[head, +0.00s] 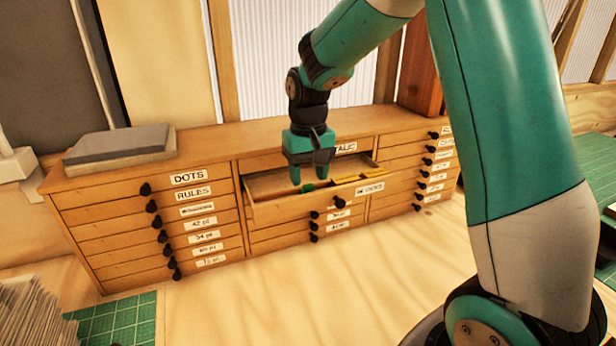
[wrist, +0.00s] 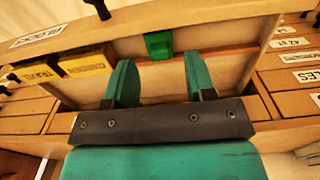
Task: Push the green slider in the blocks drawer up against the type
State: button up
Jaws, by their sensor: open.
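The blocks drawer (head: 290,208) is pulled out of the cabinet, and its label shows in the wrist view (wrist: 38,36). The small green slider (wrist: 159,45) sits against the inside of the drawer front; in the head view (head: 308,187) it is partly hidden by my gripper. Two yellow type blocks (wrist: 86,61) (wrist: 34,74) lie to its left in the wrist view, with a bare gap between. In the head view the type (head: 345,179) is to the slider's right. My gripper (head: 309,180) is open over the drawer, its fingers (wrist: 159,62) apart and empty, short of the slider in the wrist view.
Closed drawers with black knobs flank the open one on the left (head: 200,222) and right (head: 425,175). A grey slab (head: 118,142) lies on the cabinet top at left. The drawer's wooden walls enclose the slider. The pale bench (head: 280,290) in front is mostly clear.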

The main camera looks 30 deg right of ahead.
aim_at(309, 191)
jog(key=shift+f, duration=1.25)
